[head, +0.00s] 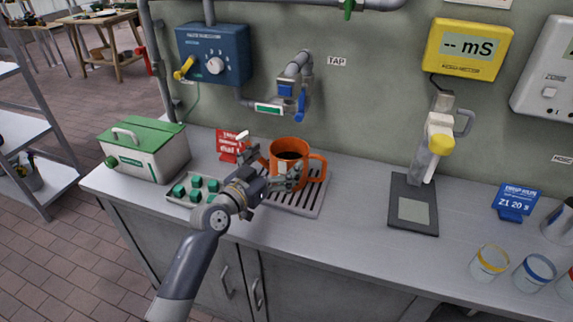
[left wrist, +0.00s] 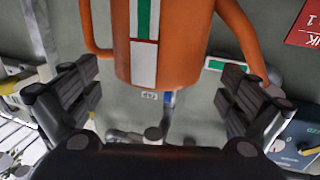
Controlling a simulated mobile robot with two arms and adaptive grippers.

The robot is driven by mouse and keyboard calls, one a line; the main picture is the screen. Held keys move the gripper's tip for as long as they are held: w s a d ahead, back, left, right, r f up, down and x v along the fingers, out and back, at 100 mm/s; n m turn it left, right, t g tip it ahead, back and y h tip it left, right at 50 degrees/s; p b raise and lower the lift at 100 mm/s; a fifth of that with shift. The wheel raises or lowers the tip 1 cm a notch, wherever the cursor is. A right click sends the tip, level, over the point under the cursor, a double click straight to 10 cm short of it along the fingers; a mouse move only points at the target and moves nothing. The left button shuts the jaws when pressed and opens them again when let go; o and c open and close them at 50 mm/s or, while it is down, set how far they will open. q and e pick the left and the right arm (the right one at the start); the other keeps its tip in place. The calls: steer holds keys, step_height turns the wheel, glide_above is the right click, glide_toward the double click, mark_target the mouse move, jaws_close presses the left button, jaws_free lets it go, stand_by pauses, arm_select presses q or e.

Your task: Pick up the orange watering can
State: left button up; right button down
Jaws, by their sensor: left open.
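The orange watering can (head: 291,147) stands upright on the slotted drain grate (head: 310,200) on the counter, with its handle to the right in the head view. My left gripper (head: 272,170) is open just in front of the can, its fingers spread toward both sides of it. In the left wrist view the can's orange body (left wrist: 178,68) with a white, green and red strip lies between the open fingers of the left gripper (left wrist: 160,95). I see no finger closed on it. My right gripper is not in view.
A tray of green cubes (head: 180,203) and a white box with green lid (head: 145,155) are left of the can. A red sign (head: 229,143) stands close behind the gripper. The tap (head: 297,85) hangs above. Counter is clear between grate and black stand (head: 414,220).

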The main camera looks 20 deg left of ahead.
mark_target(299, 140)
arm_select(q)
steer(key=shift+w+d+r, duration=0.15)
steer(key=shift+w+r, duration=0.05)
steer(key=shift+w, duration=0.2)
steer(key=p+x, duration=0.1)
steer(key=x, duration=0.3)
steer(key=shift+w+d, duration=0.1)
steer(key=shift+r, duration=0.1)
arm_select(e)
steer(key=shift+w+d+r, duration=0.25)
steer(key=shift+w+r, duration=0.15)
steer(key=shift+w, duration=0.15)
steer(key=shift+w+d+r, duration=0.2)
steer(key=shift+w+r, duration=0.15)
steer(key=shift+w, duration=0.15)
arm_select(q)
steer(key=shift+c, duration=0.2)
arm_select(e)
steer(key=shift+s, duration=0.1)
arm_select(q)
steer(key=c, duration=1.8)
steer(key=shift+r, duration=0.15)
steer(key=shift+c, duration=0.6)
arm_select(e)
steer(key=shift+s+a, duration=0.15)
